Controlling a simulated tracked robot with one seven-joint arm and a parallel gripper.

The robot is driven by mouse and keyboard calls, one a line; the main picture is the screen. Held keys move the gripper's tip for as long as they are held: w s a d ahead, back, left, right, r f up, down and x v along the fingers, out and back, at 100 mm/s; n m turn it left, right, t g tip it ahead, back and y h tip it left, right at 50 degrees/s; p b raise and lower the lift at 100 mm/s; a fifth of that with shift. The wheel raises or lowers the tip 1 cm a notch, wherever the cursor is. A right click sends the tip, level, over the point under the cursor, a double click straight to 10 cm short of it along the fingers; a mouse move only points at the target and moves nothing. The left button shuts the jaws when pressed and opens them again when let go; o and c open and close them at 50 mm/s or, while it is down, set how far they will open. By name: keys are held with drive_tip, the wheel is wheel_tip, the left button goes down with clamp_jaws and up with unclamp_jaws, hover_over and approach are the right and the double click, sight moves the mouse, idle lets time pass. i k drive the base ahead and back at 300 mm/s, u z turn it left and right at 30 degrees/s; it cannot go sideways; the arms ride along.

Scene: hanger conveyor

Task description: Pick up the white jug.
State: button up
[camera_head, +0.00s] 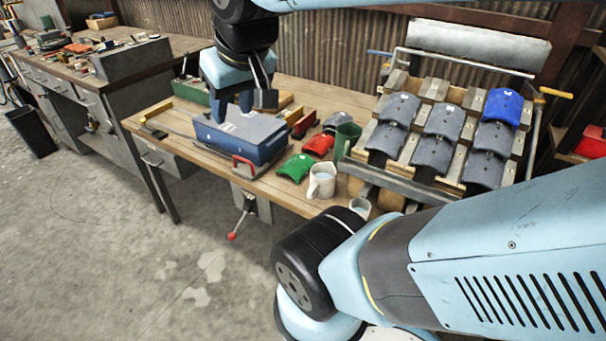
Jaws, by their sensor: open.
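The white jug (322,181) stands upright near the front edge of the wooden workbench, right of the middle of the view, with its handle toward the lower left. My gripper (244,106) points down over the blue box (270,148), up and to the left of the jug. It is open and apart from the jug. I cannot tell whether its fingertips touch the box.
A green jug (347,138) stands behind the white jug. A small pale cup (360,207) is at its lower right. A rack of grey tiles (433,153) rises at right.

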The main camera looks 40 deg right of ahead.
sight(323, 175)
drive_tip(key=z, duration=0.1)
drive_tip(key=k, duration=0.95)
